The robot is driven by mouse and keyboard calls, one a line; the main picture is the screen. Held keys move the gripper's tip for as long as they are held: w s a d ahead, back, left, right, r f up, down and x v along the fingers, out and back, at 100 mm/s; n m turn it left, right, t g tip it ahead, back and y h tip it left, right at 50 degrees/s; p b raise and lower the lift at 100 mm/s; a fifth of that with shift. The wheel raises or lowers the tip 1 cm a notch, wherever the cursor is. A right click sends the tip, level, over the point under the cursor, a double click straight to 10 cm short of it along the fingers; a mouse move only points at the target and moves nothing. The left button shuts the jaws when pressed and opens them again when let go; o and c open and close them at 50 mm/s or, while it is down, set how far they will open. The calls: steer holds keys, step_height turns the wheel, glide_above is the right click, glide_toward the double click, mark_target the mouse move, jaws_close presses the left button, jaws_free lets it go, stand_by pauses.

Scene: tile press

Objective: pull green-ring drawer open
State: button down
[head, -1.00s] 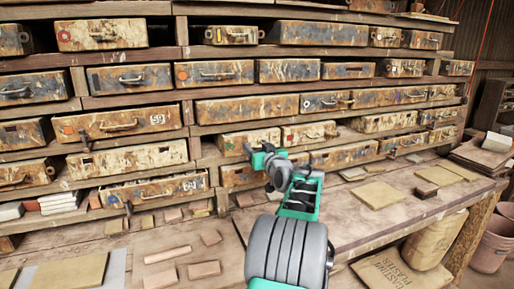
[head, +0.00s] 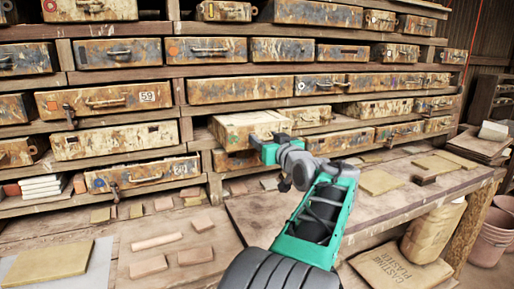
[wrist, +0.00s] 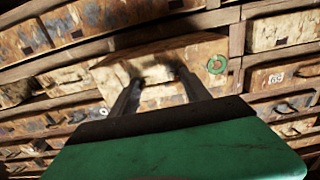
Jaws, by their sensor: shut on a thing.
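The green-ring drawer is a worn, cream-and-rust box; in the head view (head: 238,121) it juts out from its shelf, its pale top showing. In the wrist view the same drawer (wrist: 205,50) fills the middle, with the green ring (wrist: 217,64) on its front at the right. My gripper (wrist: 159,76) has its two fingers at the drawer's front, shut on its handle, which is dark and mostly hidden between the fingertips. In the head view my gripper (head: 266,147) is in front of the drawer, and my arm hides part of the front.
A workbench (head: 400,217) with loose tiles (head: 382,181) runs below and right.

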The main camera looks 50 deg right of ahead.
steer(key=shift+s+a, duration=0.25)
steer(key=shift+s, duration=0.25)
steer(key=c, duration=0.7)
jaws_free()
steer(key=b+v, duration=0.1)
steer(key=v, duration=0.7)
